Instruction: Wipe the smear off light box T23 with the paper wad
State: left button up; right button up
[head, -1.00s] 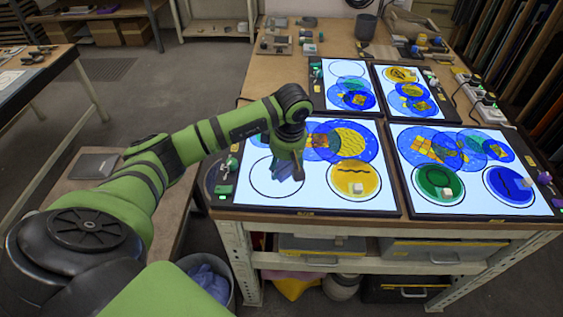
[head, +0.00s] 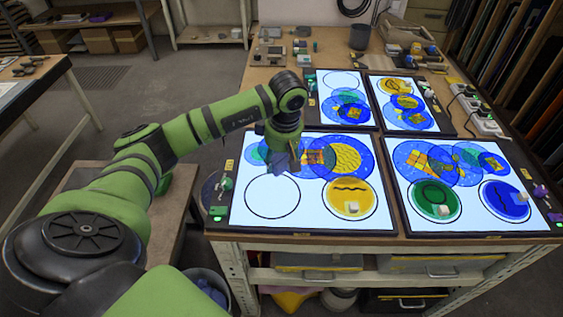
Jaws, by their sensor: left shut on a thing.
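Several lit light boxes lie on the workbench, and their labels are too small for me to read T23. My left gripper (head: 288,158) points down over the front left light box (head: 300,219), at the overlapping blue discs behind its empty black-outlined circle (head: 272,196). It is shut on a blue-grey crumpled thing that looks like the paper wad (head: 277,160), mostly hidden by the gripper. I cannot tell whether the wad touches the glass. I cannot make out a smear; the gripper hides part of the blue discs. My right gripper is not in view.
A small pale block (head: 352,208) sits on the yellow disc. The front right light box (head: 470,225) also bears small blocks. Two more light boxes lie behind. Power strips (head: 486,124) line the right edge. Tools and a dark pot (head: 363,33) stand at the back.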

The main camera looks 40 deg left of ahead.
pick_arm(q)
jog(key=shift+r+p, duration=0.6)
jog(key=shift+r, duration=0.75)
